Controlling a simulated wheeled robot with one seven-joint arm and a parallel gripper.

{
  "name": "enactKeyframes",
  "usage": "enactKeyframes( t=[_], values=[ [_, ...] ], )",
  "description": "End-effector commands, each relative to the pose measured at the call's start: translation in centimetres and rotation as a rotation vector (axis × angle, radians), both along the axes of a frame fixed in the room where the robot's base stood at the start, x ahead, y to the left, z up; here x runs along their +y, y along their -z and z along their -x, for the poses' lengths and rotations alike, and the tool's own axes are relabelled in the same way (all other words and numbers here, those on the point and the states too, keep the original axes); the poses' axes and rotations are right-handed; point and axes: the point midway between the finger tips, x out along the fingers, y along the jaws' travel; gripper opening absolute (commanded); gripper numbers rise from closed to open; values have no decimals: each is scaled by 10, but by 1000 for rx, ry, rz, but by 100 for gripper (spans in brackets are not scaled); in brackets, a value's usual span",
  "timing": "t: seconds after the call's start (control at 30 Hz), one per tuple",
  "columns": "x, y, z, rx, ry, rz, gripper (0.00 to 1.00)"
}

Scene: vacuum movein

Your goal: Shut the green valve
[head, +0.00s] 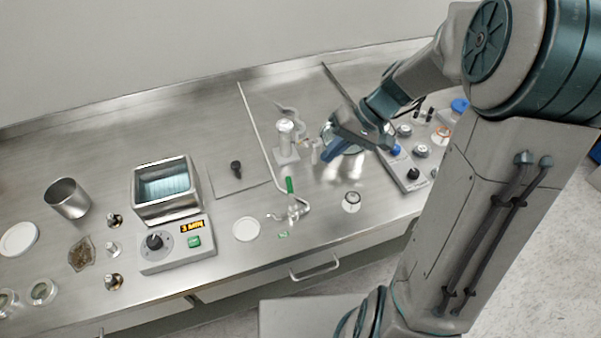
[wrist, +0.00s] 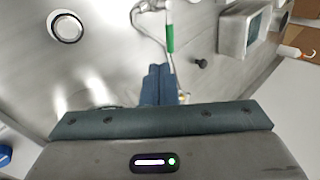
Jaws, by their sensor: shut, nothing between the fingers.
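The green valve shows as a narrow green handle (head: 289,185) on a clear glass piece near the front of the bench, right of the middle, in the head view. In the wrist view the green part (wrist: 169,38) lies along a pale tube, beyond my fingertips. My gripper (head: 328,153) is above the bench, behind and to the right of the green valve and apart from it. In the wrist view my gripper's blue fingers (wrist: 158,72) are together with nothing between them. Whether the valve is open or shut I cannot tell.
A white-capped glass stand (head: 286,140) is left of my gripper. A water bath (head: 167,190) with a control box stands to the left. A control panel with knobs (head: 409,170) is on the right. A small round dial (head: 351,201) lies right of the valve.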

Motion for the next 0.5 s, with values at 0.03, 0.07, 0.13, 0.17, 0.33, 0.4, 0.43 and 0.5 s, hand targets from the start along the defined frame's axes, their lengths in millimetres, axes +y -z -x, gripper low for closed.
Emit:
enactKeyframes(
  t=[0.03, 0.07, 0.13, 0.17, 0.33, 0.4, 0.43, 0.5],
  values=[
    [8, 9, 2, 5, -5, -1, 0],
    [12, 15, 3, 7, -5, -1, 0],
    [21, 27, 3, 6, -3, 0, 0],
    [25, 32, 4, 6, -3, 1, 0],
    [46, 54, 6, 4, -4, 0, 0],
    [54, 60, 7, 5, -4, 1, 0],
    [57, 62, 7, 4, -3, 1, 0],
    [63, 66, 7, 3, -2, 1, 0]
  ],
)
